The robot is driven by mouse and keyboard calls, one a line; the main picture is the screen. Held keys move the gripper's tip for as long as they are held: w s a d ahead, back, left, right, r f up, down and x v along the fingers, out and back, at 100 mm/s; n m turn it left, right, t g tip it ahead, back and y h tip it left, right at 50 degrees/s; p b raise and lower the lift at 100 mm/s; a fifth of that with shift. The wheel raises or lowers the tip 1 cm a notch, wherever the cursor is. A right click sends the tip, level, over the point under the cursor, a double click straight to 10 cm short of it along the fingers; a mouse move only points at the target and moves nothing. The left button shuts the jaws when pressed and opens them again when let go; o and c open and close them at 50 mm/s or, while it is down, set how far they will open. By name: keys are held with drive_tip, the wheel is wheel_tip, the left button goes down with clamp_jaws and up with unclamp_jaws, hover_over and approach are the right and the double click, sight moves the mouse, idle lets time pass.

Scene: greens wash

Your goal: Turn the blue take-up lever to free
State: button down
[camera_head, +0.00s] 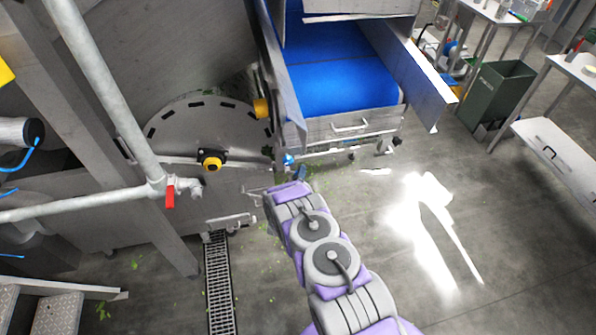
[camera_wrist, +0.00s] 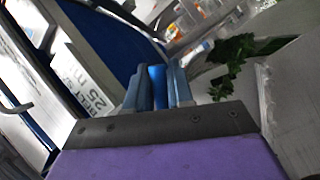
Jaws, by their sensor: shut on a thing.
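The blue take-up lever (camera_wrist: 157,86) shows in the wrist view between the two grey-blue fingers of my gripper (camera_wrist: 158,88), which are shut on it. In the head view a small blue part (camera_head: 288,159), apparently the lever, shows below the left front corner of the blue conveyor belt (camera_head: 340,75). My gripper (camera_head: 285,172) is at that spot, mostly hidden behind my purple and grey arm. The lever's base and any position marks are hidden.
A white label with black print (camera_wrist: 85,80) lies beside the belt in the wrist view. Green leaves (camera_wrist: 235,55) lie on a pale surface at right. In the head view, a red-handled pipe (camera_head: 170,194) stands left, a floor drain (camera_head: 219,285) runs below, and open floor lies right.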

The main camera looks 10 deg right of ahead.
drive_tip(key=shift+s+a+f+m+g+p, duration=0.2)
drive_tip(key=shift+a+f+m+g+p, duration=0.25)
drive_tip(key=shift+m, duration=0.35)
drive_tip(key=shift+a+f+m+g+y+p, duration=0.35)
drive_tip(key=shift+a+m+y+p, duration=0.45)
drive_tip(key=shift+m, duration=0.4)
drive_tip(key=shift+a+f+m+g+y+p, duration=0.35)
drive_tip(key=shift+a+m+y+p, duration=0.2)
drive_tip(key=shift+m+y+p, duration=0.5)
drive_tip(key=shift+a+f+m+g+y+p, duration=0.3)
drive_tip(key=shift+a+m+y+p, duration=0.35)
drive_tip(key=shift+m, duration=0.7)
drive_tip(key=shift+a, duration=0.1)
drive_tip(key=c, duration=1.1)
unclamp_jaws()
drive_tip(key=shift+r, duration=0.1)
drive_tip(key=p+v, duration=0.2)
drive_tip(key=v, duration=1.5)
drive_tip(key=shift+s+a, duration=0.15)
drive_tip(key=shift+a, duration=0.05)
